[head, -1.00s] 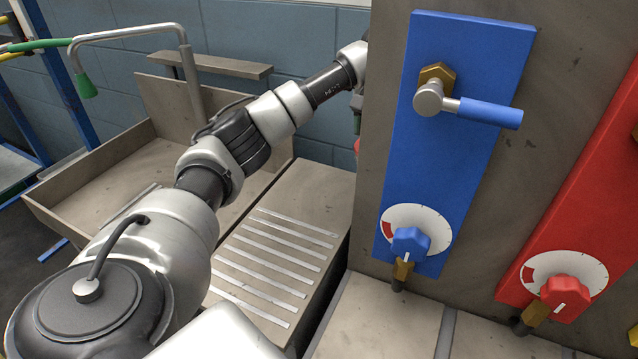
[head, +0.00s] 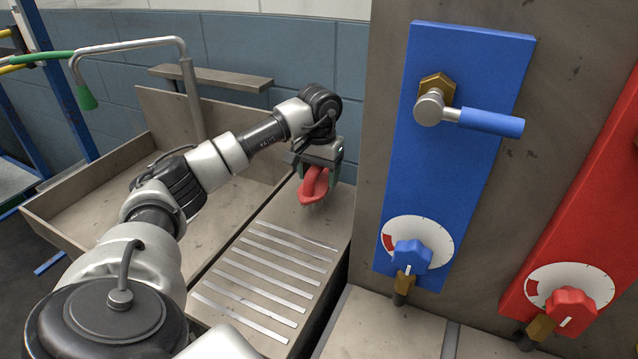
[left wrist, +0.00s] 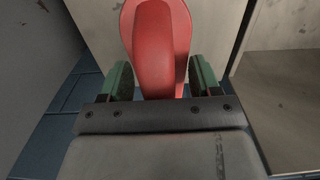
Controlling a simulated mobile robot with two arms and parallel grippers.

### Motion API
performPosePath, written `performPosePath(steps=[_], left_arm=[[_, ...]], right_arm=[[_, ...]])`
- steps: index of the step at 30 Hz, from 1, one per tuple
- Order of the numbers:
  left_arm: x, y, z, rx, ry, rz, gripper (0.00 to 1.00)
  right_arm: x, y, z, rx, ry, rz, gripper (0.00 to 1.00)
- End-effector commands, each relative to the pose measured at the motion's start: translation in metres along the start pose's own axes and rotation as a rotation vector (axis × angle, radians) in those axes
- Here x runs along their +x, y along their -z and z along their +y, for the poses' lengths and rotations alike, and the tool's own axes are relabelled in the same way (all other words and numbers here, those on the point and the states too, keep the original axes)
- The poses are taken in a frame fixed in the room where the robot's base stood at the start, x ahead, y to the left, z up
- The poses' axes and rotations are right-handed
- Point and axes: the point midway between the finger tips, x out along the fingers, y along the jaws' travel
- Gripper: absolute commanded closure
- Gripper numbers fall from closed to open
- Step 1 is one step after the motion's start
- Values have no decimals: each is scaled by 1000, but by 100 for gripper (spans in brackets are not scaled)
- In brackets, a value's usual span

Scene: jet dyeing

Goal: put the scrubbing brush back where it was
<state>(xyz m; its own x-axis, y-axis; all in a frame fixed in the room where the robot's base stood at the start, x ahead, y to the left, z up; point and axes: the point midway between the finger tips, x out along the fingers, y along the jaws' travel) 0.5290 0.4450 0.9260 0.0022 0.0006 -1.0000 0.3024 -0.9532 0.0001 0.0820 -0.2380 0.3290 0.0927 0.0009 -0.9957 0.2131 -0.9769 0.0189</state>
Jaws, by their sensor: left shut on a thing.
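The scrubbing brush (head: 315,185) is red, with bristles at its lower end. My left gripper (head: 318,170) is shut on it and holds it at the far end of the slatted drainboard (head: 318,246), near the back wall. I cannot tell whether the brush touches the board or hangs just above it. In the left wrist view the red brush (left wrist: 158,45) stands out between the two green fingers of the left gripper (left wrist: 160,82). Its bristles are hidden there. My right gripper is not in view.
A sink basin (head: 62,212) with a shelf (head: 211,78) behind it lies left of the drainboard. A bent tap with a green tip (head: 87,97) hangs over it. The tall panel with the blue lever (head: 490,122) and the red plate (head: 600,200) stands close on the right.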

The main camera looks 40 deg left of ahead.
Motion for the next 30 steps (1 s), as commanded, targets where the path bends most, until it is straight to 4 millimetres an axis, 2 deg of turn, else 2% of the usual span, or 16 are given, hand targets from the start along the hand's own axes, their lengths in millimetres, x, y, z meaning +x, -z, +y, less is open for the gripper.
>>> performPosePath(steps=[3,6,15,16,21,30], left_arm=[[20,-1,0,0,0,-6,59],[29,0,0,-1,0,-2,59],[31,0,0,0,1,-1,59],[32,0,0,0,1,-1,35],[31,0,0,-1,1,-1,12],[28,0,0,0,0,-1,12]], right_arm=[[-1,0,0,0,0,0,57],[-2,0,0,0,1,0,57],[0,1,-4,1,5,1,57],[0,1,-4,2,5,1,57],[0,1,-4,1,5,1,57],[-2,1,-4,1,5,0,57]])
